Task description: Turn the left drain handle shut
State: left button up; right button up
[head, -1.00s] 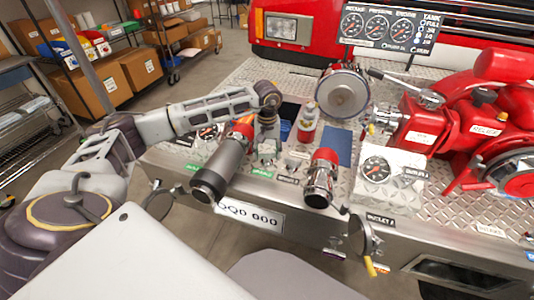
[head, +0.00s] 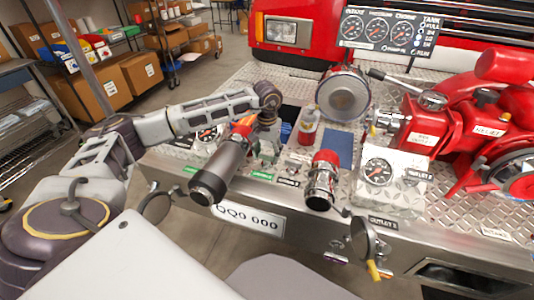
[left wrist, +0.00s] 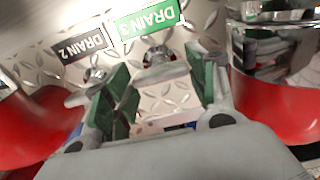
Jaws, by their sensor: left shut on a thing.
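Two small silver drain handles sit on the diamond-plate front panel. In the left wrist view, which sees the panel upside down, one handle (left wrist: 160,62) is beside the green DRAIN 3 label (left wrist: 150,20). The other handle (left wrist: 88,88) is near the dark DRAIN 2 label (left wrist: 84,44), outside my left gripper's finger. My left gripper (left wrist: 162,88) has its green-padded fingers on both sides of the DRAIN 3 handle and is shut on it. In the head view, my left gripper (head: 266,146) is partly hidden, with the green label (head: 262,175) below it. My right gripper is out of view.
A dark capped pipe (head: 222,168) and a chrome pipe with a red collar (head: 321,180) stick out on either side of the handles. A gauge box (head: 392,180) and red pump (head: 440,135) are at right.

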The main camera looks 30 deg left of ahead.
aim_at(267, 155)
pick_arm(q)
jog(key=o, duration=1)
jog(key=shift+r, duration=6)
jog(key=shift+r, duration=0.1)
